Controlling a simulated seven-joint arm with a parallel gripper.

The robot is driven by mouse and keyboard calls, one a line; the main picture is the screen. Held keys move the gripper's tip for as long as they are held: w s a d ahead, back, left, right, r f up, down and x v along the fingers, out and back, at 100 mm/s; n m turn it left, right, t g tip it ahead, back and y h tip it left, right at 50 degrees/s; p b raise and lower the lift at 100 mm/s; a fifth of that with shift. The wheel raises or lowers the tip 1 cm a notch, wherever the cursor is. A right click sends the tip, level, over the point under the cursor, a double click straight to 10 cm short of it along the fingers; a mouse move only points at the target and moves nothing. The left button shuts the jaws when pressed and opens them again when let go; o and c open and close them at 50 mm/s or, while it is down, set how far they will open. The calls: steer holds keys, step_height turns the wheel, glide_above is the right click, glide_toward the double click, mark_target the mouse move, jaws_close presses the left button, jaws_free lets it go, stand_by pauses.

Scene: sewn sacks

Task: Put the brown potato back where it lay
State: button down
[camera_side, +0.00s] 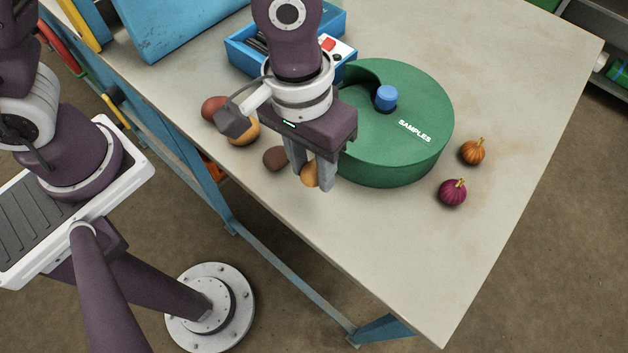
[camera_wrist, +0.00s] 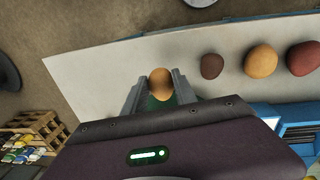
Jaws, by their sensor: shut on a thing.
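My gripper (camera_side: 311,177) points down in front of the green round container and is shut on a golden-brown potato (camera_side: 309,175). In the wrist view the held potato (camera_wrist: 160,81) sits between my two fingertips. I cannot tell whether it touches the table. A dark brown potato (camera_side: 275,158) lies on the table just left of my gripper, apart from it; it also shows in the wrist view (camera_wrist: 212,66). Beyond it, in a row, lie a yellow potato (camera_side: 245,132), partly hidden by my wrist, and a reddish potato (camera_side: 213,108).
The green container (camera_side: 400,158), marked SAMPLES with a blue knob, stands close right of my gripper. An orange onion (camera_side: 472,151) and a purple onion (camera_side: 452,193) lie right of it. A blue tray (camera_side: 247,57) stands behind. The table's front part (camera_side: 400,255) is clear.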

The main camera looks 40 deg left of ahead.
mark_target(313, 196)
step_height(313, 196, down, 5)
steer(key=shift+r, duration=0.1)
steer(key=c, duration=1)
jaws_free()
